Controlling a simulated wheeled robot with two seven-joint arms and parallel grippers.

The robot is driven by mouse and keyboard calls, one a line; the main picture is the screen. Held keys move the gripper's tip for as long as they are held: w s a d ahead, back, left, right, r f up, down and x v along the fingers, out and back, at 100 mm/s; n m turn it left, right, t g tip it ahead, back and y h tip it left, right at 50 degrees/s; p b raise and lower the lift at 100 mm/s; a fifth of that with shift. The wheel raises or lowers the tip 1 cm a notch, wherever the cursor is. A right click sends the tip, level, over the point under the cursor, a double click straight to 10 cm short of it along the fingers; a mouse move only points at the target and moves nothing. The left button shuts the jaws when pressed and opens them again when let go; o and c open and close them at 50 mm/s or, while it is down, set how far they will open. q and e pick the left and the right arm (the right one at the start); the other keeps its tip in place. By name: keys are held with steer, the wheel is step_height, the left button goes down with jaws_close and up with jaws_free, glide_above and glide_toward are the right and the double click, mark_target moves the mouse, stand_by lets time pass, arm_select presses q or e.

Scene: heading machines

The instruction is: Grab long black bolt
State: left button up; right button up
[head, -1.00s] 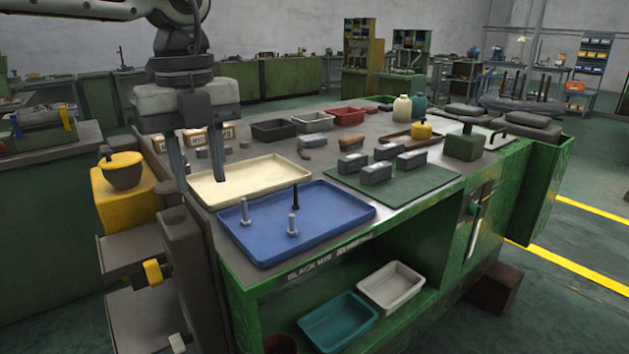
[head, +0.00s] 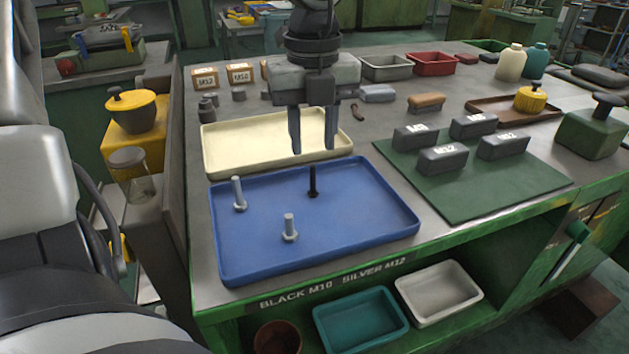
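The long black bolt (head: 313,182) stands upright, head down, near the back edge of the blue tray (head: 340,242). Two silver bolts stand upright in the same tray, one at the left (head: 238,193) and one nearer the front (head: 290,228). My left gripper (head: 313,146) points down with its two fingers apart and nothing between them. In the picture its fingertips are just above the top of the black bolt; they look apart from it. My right gripper is not in view.
An empty cream tray (head: 222,150) lies behind the blue tray. A green mat (head: 480,190) with several grey labelled blocks lies to the right. A yellow-lidded pot (head: 131,110) stands at the left. Teal (head: 360,318) and white (head: 438,288) bins sit on the shelf below.

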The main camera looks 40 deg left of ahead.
mark_target(312, 166)
arm_select(q)
step_height(312, 166, down, 8)
steer(key=shift+r+p, duration=0.2)
steer(key=shift+p, duration=0.15)
steer(key=shift+c, duration=0.3)
jaws_close()
